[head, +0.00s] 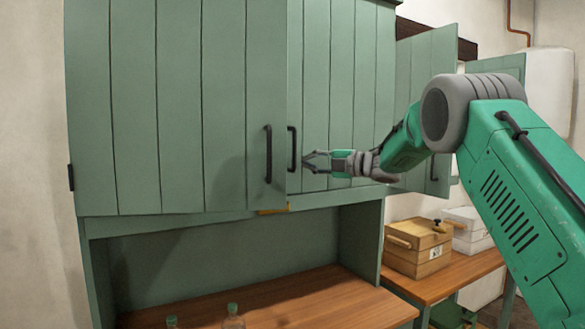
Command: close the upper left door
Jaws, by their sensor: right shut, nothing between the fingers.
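The upper left door (178,110) is a green plank panel on the wall cabinet, hinged at its left edge, with a black handle (267,154) near its right edge. It looks slightly ajar, its free edge standing a little forward of the neighbouring right door (340,85). That right door has its own black handle (292,150) and looks shut. My right gripper (306,162) is shut and empty, in front of the right door, just right of that handle. Whether it touches the handle I cannot tell. My left gripper is not in view.
Another green door (420,100) stands open farther right. Below the cabinet is a wooden counter (290,300) with clear bottles (233,317) at its front. A wooden box (418,250) and a white box (467,230) stand on a side table (450,280).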

